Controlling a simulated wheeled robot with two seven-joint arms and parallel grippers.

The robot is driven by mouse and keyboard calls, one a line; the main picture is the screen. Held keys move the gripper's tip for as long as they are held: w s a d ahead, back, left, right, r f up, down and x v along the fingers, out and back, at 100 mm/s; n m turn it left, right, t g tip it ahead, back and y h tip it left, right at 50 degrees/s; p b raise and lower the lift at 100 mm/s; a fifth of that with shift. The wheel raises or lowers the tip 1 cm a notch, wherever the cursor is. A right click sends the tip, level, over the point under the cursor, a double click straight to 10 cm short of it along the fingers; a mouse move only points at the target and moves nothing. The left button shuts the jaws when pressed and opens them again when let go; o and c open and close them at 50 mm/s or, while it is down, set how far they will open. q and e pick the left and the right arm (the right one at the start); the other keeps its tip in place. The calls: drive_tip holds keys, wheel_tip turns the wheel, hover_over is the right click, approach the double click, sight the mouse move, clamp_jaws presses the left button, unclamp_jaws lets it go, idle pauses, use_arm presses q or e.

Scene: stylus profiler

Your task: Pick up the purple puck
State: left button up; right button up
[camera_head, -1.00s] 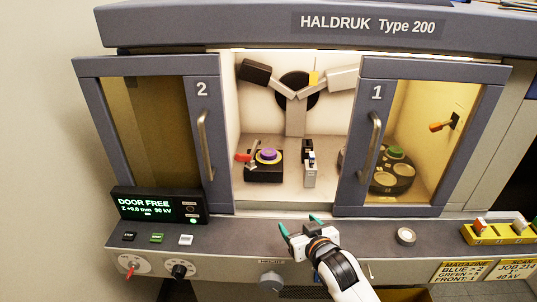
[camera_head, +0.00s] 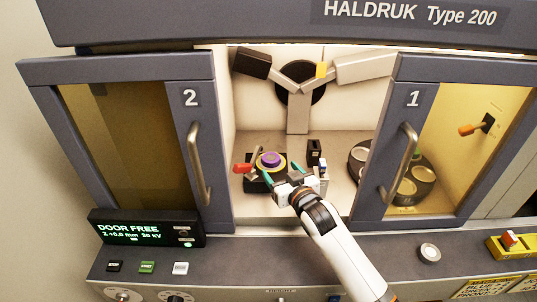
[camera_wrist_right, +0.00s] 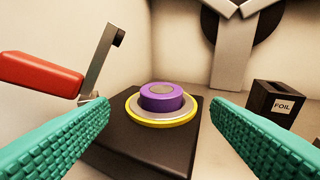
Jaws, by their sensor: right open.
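The purple puck (camera_head: 269,160) sits on a round plate with a yellow rim (camera_wrist_right: 133,115), on top of a black block (camera_wrist_right: 140,150) inside the machine's open chamber. It also shows in the right wrist view (camera_wrist_right: 162,97), upright with a grey disc in its top. My right gripper (camera_head: 277,180) is open, with teal ridged fingers, and reaches into the chamber just in front of the block. In the right wrist view its fingers (camera_wrist_right: 160,128) are spread to either side of the puck and nearer the camera, not touching it. My left gripper is not in view.
A red-handled lever (camera_wrist_right: 45,76) stands close left of the puck. A black box marked FOIL (camera_wrist_right: 278,103) stands to the right. Doors 2 (camera_head: 196,150) and 1 (camera_head: 400,150) flank the opening. A round carousel (camera_head: 420,172) shows on the right.

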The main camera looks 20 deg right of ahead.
sight(269, 155)
drive_tip(key=w, duration=0.4)
drive_tip(key=shift+a+f+p, duration=0.15)
drive_tip(key=shift+a+p, duration=0.15)
drive_tip(key=shift+w+f, duration=0.1)
drive_tip(key=shift+w, duration=0.2)
drive_tip(key=shift+w+p, duration=0.3)
drive_tip(key=shift+w, duration=0.25)
drive_tip(key=w, duration=0.3)
drive_tip(key=shift+a+f+p, duration=0.15)
drive_tip(key=shift+p, duration=0.2)
drive_tip(key=shift+w+f, duration=0.1)
drive_tip(key=shift+w, duration=0.4)
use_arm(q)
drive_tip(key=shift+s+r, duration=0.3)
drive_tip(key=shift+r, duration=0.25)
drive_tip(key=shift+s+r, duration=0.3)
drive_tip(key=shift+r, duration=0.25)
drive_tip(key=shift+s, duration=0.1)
use_arm(e)
drive_tip(key=shift+c, duration=0.3)
drive_tip(key=c, duration=1)
